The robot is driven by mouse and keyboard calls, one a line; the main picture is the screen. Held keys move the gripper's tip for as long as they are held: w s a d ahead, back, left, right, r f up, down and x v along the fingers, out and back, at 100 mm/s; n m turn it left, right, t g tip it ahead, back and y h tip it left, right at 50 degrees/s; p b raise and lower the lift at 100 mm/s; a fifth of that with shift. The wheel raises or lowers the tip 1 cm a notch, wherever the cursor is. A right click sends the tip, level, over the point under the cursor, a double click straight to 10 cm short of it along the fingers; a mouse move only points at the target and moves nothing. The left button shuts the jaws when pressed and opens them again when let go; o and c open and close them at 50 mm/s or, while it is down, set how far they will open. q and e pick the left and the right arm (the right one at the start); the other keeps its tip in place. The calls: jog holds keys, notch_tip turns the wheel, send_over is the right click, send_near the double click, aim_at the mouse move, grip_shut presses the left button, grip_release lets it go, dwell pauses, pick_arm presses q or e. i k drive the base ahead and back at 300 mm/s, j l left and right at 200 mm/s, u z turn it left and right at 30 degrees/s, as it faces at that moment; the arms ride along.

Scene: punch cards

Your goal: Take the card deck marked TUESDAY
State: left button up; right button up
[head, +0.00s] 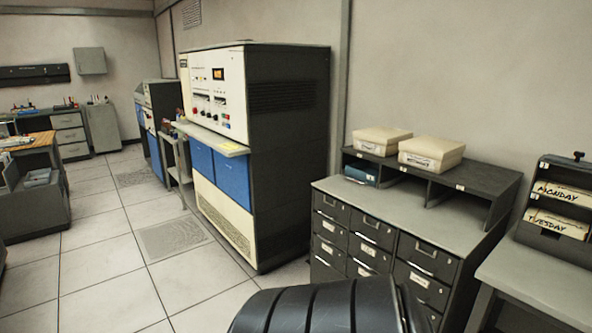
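The card deck marked TUESDAY (557,224) lies in the lower slot of a dark rack (553,244) at the right edge of the head view. The deck marked MONDAY (562,193) lies in the slot above it. Both are cream-coloured with black handwriting, and the right side of the rack is cut off by the frame. The rack stands on a grey table. Neither of my grippers shows in the view, so I cannot see whether they are open or shut.
A grey table (540,287) carries the rack. Left of it stands a drawer cabinet (330,250) with a cubby shelf and two cream boxes (431,152) on top. A large blue-and-cream machine (290,160) stands further left. Tiled floor (110,290) is clear at the lower left.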

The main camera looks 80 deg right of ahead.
aim_at(572, 228)
jog(key=z, duration=1.1)
jog(key=j+z, duration=0.1)
jog(key=z, duration=0.45)
jog(key=i+j+z, duration=0.1)
jog(key=z, duration=1.55)
jog(key=j+z, duration=0.1)
jog(key=z, duration=1)
jog(key=k, duration=0.05)
